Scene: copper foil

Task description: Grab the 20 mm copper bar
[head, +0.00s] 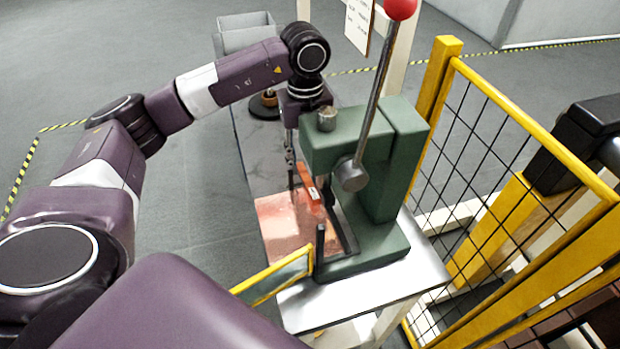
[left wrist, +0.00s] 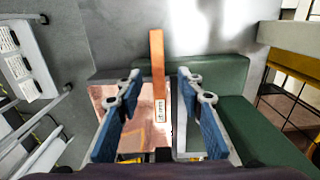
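The copper bar (head: 308,190) is a narrow orange bar with a small white label, at the green press, above a copper-coloured sheet (head: 282,236). In the left wrist view the bar (left wrist: 157,65) runs lengthwise up the middle of the picture, its label facing the camera. My left gripper (head: 292,162) points down beside the press, close to the bar. In the left wrist view my left gripper (left wrist: 159,84) is open, with a blue-padded finger on each side of the bar and visible gaps. My right gripper is not in view.
The green press (head: 345,140) stands right beside my left gripper, with a long red-knobbed lever (head: 374,90) rising above it. It rests on a light metal table (head: 372,296). A yellow mesh fence (head: 530,137) stands to the right. Open grey floor lies left.

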